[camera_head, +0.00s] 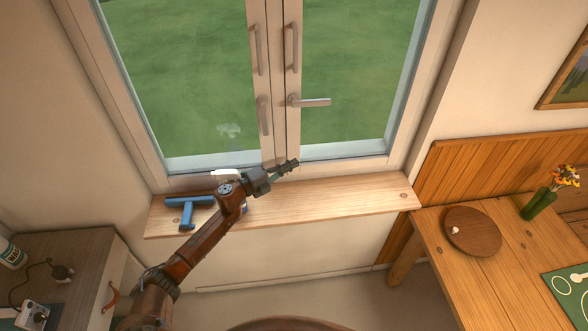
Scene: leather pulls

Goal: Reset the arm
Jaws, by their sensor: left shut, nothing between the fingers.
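My left arm comes in from the lower left and reaches up over the window sill (340,193). My left gripper (291,165) is at the inner edge of the window, below the window handles and just above the sill. It is shut and holds nothing that I can see. The window's right handle (312,102) is turned sideways; the left handle (264,116) points down. My right gripper does not show.
A wooden table (450,275) stands at the right with a round wooden plate (473,231) and a green vase of flowers (540,203). A grey cabinet (75,260) with small items is at the lower left. The sill's right half is clear.

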